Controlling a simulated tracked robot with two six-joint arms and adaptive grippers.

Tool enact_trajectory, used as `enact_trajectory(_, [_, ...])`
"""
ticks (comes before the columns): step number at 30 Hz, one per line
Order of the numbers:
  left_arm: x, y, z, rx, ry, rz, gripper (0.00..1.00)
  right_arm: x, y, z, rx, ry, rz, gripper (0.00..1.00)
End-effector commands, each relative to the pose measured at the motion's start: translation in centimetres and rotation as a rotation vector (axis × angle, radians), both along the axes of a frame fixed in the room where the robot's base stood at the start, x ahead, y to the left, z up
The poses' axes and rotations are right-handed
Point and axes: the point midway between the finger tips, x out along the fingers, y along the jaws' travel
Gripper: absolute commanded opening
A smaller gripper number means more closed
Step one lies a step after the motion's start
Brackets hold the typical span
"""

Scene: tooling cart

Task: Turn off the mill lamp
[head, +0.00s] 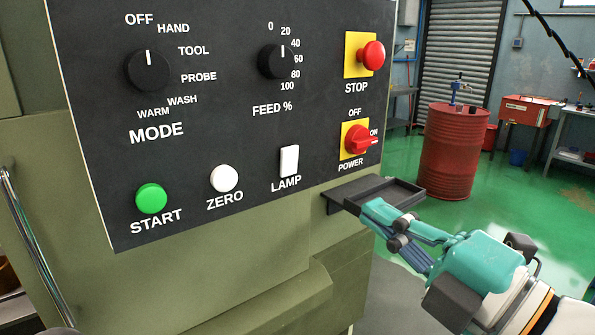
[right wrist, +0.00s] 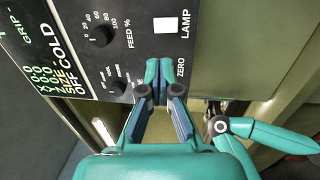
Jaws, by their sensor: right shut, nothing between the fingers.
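The lamp switch (head: 289,161) is a white upright rectangular rocker above the word LAMP on the dark control panel (head: 215,120). It also shows in the right wrist view (right wrist: 165,25), beyond my right fingertips. I cannot tell which side of the rocker is pressed. My right gripper (head: 372,208) is shut and empty, to the lower right of the switch in the head view and apart from it. In the right wrist view its fingertips (right wrist: 152,68) are together. Part of my left gripper (right wrist: 215,125) seems to show at the right there; its fingertips are unclear.
Around the switch are the round white ZERO button (head: 224,178), green START button (head: 151,198), red POWER knob (head: 357,140) and red STOP button (head: 372,55). A dark tray (head: 405,192) juts out below the panel, close to my right gripper. A red drum (head: 452,150) stands behind.

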Motion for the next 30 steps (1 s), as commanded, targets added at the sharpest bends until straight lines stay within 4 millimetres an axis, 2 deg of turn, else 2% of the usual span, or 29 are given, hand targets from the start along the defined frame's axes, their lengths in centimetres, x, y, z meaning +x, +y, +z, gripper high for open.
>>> enact_trajectory(8, [0.0, 0.0, 0.1, 0.000, 0.000, 0.000, 0.40, 0.1, 0.0, 0.0, 0.000, 0.002, -0.002, 0.00])
enact_trajectory(14, [0.0, 0.0, 0.1, 0.000, 0.000, 0.000, 0.40, 1.2, 0.8, 0.2, 0.000, 0.004, -0.001, 0.00])
enact_trajectory(17, [0.0, 0.0, 0.1, 0.000, 0.000, 0.000, 0.40, 2.3, 1.6, 0.3, -0.001, 0.004, 0.000, 0.00])
enact_trajectory(30, [0.0, 0.0, 3.0, 0.000, 0.000, 0.000, 0.40, 9.2, 6.6, 1.6, -0.002, 0.006, -0.001, 0.00])
